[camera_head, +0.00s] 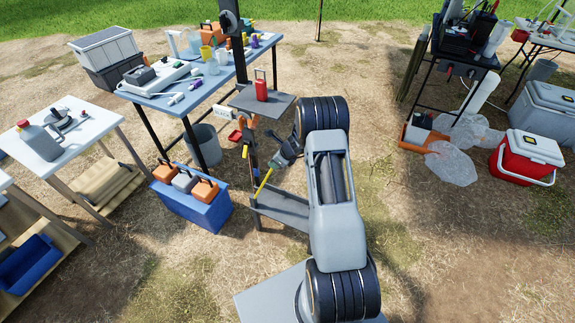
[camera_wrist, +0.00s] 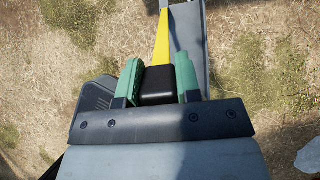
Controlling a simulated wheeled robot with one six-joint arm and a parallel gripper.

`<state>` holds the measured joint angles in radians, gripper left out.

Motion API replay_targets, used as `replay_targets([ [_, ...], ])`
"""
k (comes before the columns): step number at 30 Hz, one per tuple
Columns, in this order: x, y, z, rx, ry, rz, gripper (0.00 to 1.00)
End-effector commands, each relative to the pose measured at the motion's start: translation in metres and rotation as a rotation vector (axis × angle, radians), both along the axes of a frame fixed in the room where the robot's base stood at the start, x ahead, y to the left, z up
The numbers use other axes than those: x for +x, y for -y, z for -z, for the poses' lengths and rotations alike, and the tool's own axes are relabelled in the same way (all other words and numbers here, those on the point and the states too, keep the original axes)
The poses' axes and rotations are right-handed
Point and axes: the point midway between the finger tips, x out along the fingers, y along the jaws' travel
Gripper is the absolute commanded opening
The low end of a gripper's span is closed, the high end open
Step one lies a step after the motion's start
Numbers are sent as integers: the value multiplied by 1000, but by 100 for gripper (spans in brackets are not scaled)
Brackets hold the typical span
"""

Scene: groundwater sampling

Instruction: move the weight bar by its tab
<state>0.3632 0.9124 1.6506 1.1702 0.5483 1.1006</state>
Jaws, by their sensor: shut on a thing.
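My gripper (camera_wrist: 158,72) has green jaws that are closed on a black block (camera_wrist: 158,85), which I take to be the weight bar's tab. A narrow yellow bar (camera_wrist: 162,40) reaches ahead of the block in the wrist view, over or along a grey tray (camera_wrist: 192,42). The grey tray (camera_head: 282,206) is below. I cannot tell whether the bar touches the tray.
A small shelf (camera_head: 247,100) with a red container (camera_head: 261,86) is above the tray.

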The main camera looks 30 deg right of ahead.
Motion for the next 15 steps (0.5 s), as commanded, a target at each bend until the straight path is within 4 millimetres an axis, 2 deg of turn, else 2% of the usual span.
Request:
replay_targets([
  [6, 14, -10, -7, 1, 3, -1, 0],
  [15, 16, -12, -6, 1, 2, 0, 0],
])
